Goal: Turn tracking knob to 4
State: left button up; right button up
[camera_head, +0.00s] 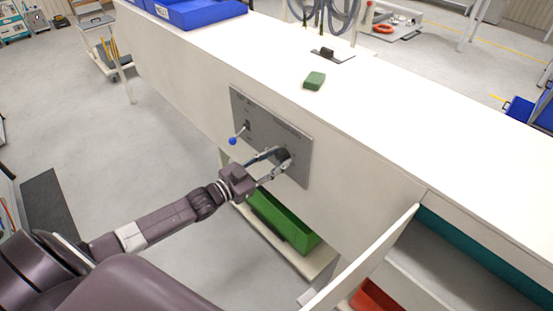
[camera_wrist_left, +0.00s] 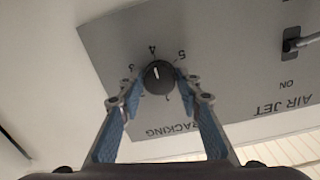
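The tracking knob (camera_wrist_left: 159,77) is round and black with a white mark. It sits on a grey panel (camera_wrist_left: 230,60), which appears upside down in the left wrist view. The mark points up, close to the number 4. My left gripper (camera_wrist_left: 158,86) has its blue-padded fingers on both sides of the knob, and they appear to touch its edges. In the head view my left gripper (camera_head: 277,160) reaches the grey panel (camera_head: 298,135) on the white bench front, where the knob is partly hidden by the fingers. My right gripper is out of view.
A lever with a blue ball (camera_head: 233,141) sticks out of the panel left of my gripper. A green block (camera_head: 314,81) lies on the white bench top (camera_head: 380,110). A green bin (camera_head: 284,222) stands on a shelf below, and an open white door (camera_head: 365,262) is at right.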

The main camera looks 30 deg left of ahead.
pick_arm(q)
jog(key=shift+o, duration=1.4)
jog(key=v, duration=1.2)
jog(key=shift+f, duration=0.15)
